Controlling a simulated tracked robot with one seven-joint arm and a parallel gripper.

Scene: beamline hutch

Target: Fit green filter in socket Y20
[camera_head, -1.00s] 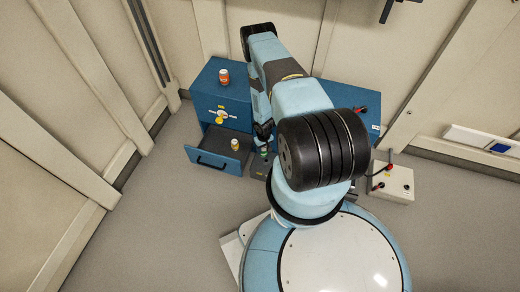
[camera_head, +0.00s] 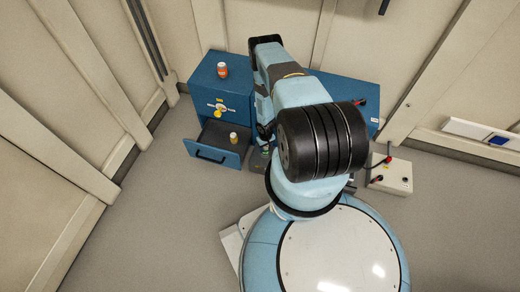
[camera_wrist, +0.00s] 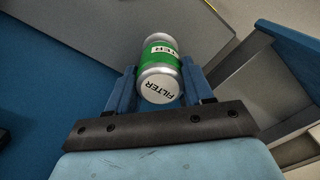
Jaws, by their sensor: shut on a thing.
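In the head view my arm mostly covers the gripper (camera_head: 265,147); a small bit of green shows there, low beside the open drawer. A dark grey block (camera_head: 259,163) is partly visible beneath it. I cannot read a Y20 mark or make out the socket in either view.
A blue cabinet (camera_head: 208,88) has an open drawer (camera_head: 213,154) close left of my gripper. A pale box (camera_head: 393,180) with connectors stands at right. Floor at left is clear.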

